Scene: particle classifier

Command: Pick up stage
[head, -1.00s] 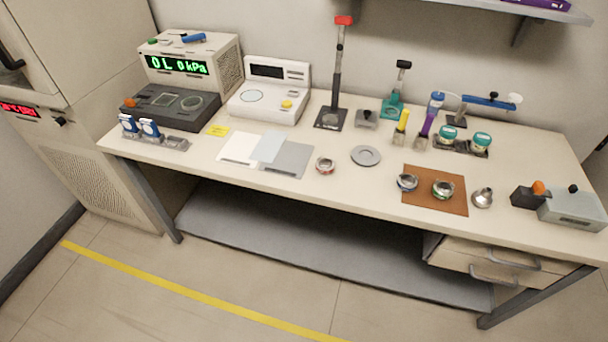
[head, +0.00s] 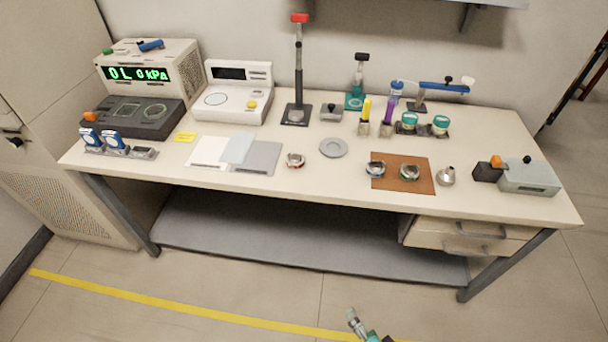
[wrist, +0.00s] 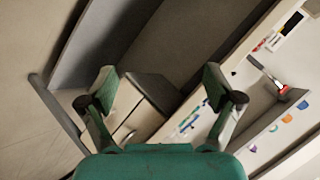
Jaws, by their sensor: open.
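Several small metal ring-shaped pieces lie on the bench, and I cannot tell which is the stage. One ring with a red band (head: 296,160) sits near the front middle. A blue-banded ring (head: 375,169) and a green-banded ring (head: 410,172) sit on a brown mat (head: 421,186). A flat grey disc (head: 333,148) lies between the red-banded ring and the mat. My gripper (wrist: 161,92) is open and empty in the wrist view, away from the bench. Part of my arm's end shows at the bottom of the head view, in front of the bench.
The bench (head: 330,187) holds a pressure readout box (head: 152,75), a white balance (head: 232,98) and a dark instrument (head: 135,117) at left. A metal funnel-like piece (head: 446,177) and grey box (head: 528,177) stand at right. A lower shelf (head: 300,240) and drawers (head: 465,238) lie below. Floor in front is clear.

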